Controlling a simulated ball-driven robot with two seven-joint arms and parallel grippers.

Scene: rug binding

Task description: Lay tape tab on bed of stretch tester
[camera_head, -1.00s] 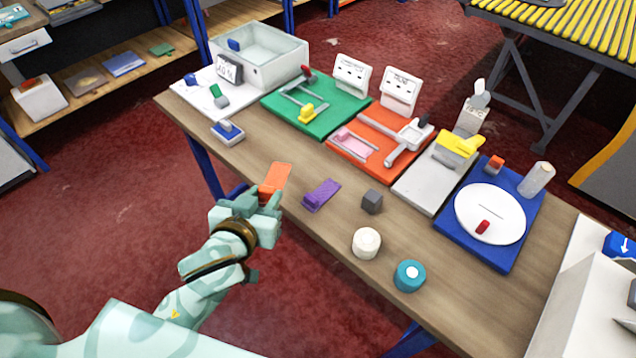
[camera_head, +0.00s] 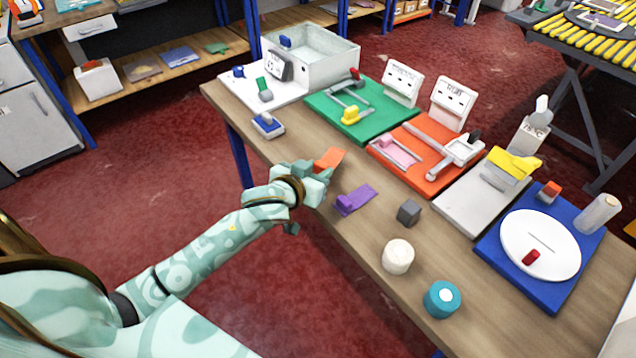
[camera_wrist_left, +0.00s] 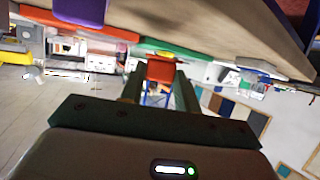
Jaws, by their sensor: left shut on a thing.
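My left gripper (camera_head: 318,172) is shut on a flat orange tab (camera_head: 331,157), held at the table's near edge. The tab also shows between the dark fingers in the left wrist view (camera_wrist_left: 160,70). A purple tab (camera_head: 356,199) lies on the table just right of the gripper. Two bench devices with white readout boxes stand behind: one on a green base (camera_head: 322,103) with a yellow slider, one on an orange-red base (camera_head: 420,135) with a pink piece on it. I cannot tell which is the stretch tester. My right gripper is not in view.
A blue stamp-like block (camera_head: 268,125) lies left of the gripper. A grey cube (camera_head: 409,212), a white roll (camera_head: 398,257) and a teal roll (camera_head: 442,299) line the near right side. A white dial on a blue base (camera_head: 492,238) stands at the right.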

